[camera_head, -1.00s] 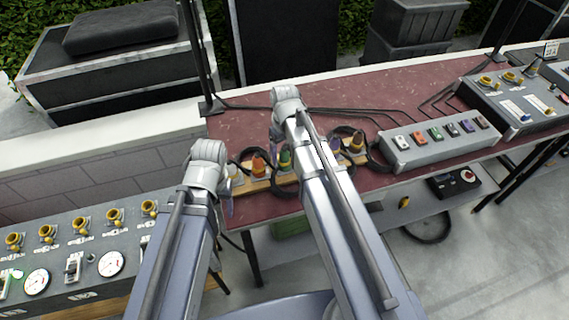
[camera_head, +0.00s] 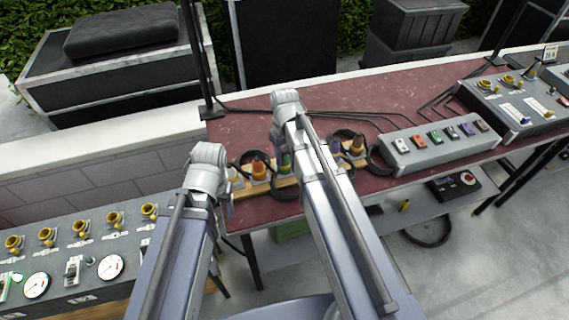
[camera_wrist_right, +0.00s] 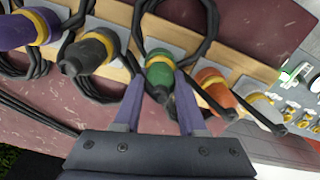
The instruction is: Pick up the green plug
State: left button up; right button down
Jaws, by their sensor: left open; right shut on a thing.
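The green plug (camera_wrist_right: 160,67) stands in the wooden rack (camera_wrist_right: 205,72), between a black plug (camera_wrist_right: 92,48) and an orange plug (camera_wrist_right: 216,83). My right gripper (camera_wrist_right: 161,79) has its two fingers on either side of the green plug, shut on it. In the head view, the green plug (camera_head: 285,160) is partly hidden by my right arm, which also hides the right gripper. A cable loops behind the plug. My left gripper (camera_head: 231,212) is mostly hidden by its own wrist, left of the rack. It is open and apart from the green plug.
A purple plug (camera_wrist_right: 28,28) stands further along the rack. A grey box with coloured switches (camera_head: 440,143) sits right on the red table (camera_head: 375,92). A control panel (camera_head: 75,255) lies at lower left. Black cables run across the table.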

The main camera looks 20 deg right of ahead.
jog(key=shift+r, duration=0.1)
notch_tip(320, 180, up, 10)
jog(key=p, duration=1)
